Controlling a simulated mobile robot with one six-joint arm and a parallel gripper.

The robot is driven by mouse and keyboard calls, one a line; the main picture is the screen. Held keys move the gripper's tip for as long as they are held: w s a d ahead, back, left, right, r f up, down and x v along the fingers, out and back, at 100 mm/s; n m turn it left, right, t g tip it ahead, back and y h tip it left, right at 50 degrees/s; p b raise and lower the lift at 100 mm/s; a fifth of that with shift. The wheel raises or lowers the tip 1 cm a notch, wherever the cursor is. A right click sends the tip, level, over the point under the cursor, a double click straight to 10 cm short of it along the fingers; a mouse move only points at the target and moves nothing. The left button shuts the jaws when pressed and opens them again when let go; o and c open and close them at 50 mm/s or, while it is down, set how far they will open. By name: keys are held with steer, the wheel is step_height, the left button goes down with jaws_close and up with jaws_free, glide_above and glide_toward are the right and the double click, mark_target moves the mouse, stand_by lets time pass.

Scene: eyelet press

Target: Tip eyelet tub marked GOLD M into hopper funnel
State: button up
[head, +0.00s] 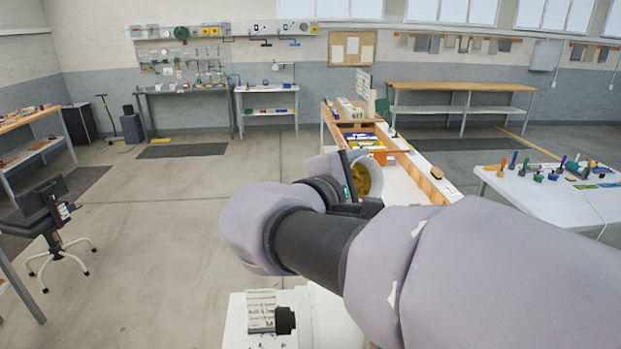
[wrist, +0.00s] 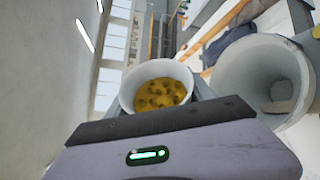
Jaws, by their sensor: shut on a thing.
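My gripper (wrist: 160,98) is shut on a white round tub (wrist: 128,96) holding many gold eyelets (wrist: 160,94). In the head view the tub's open mouth, with gold inside (head: 361,179), shows just beyond my gripper, turned partly toward the camera, so the tub looks tilted. Eyelets are still inside it. The pale hopper funnel (wrist: 240,72) is beside the tub on the right in the wrist view, apart from it, with a dark opening at its bottom. In the head view I cannot make out the funnel behind my arm. No GOLD M marking is readable.
A long bench (head: 425,180) with trays and small items runs behind my gripper. A white table (head: 520,192) with several hand tools stands at the right. A stool (head: 50,222) stands at the left. The floor left of my arm is clear.

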steer(key=m+b, duration=0.1)
steer(key=b, duration=0.1)
steer(key=f+m+t+b, duration=0.1)
steer(key=b, duration=0.2)
steer(key=shift+s+d, duration=0.1)
steer(key=m+b, duration=0.1)
steer(key=b, duration=0.2)
steer(key=m+t+b, duration=0.1)
steer(key=b, duration=0.3)
steer(key=shift+s+d+r+m+h, duration=0.2)
steer(key=shift+s+r+m+h, duration=0.1)
steer(key=shift+s+r+m, duration=0.1)
steer(key=m+b, duration=0.1)
steer(key=b, duration=0.2)
steer(key=shift+s+r+h, duration=0.15)
steer(key=shift+r+h, duration=0.15)
steer(key=shift+r, duration=0.1)
steer(key=shift+d+r+m, duration=0.1)
steer(key=shift+r+m, duration=0.15)
steer(key=shift+m, duration=0.05)
stand_by(2.6)
